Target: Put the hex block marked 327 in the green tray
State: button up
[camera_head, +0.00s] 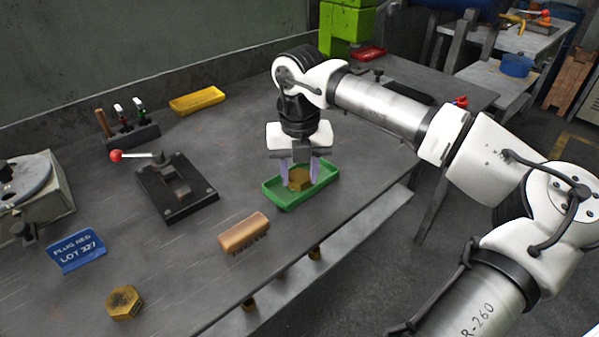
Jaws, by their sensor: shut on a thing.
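The green tray (285,202) lies on the workbench near its front edge. My gripper (300,176) points down over the tray, with its fingers shut on a brass hex block (299,183). This block is in or just above the tray; whether it touches the tray floor I cannot tell. No marking is readable on it, as the fingers partly cover it. A second brass hex block (125,302) lies on the bench at the front left, with small, unreadable dark marks on its side.
A brush (244,233) lies left of and in front of the green tray. A black clamp with a red-knobbed lever (178,190) and a tool rack (132,136) stand farther left.

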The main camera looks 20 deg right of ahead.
aim_at(299, 177)
jog(key=o, duration=0.9)
jog(key=shift+f, duration=0.1)
notch_tip(299, 177, up, 12)
jog(key=shift+r, duration=0.2)
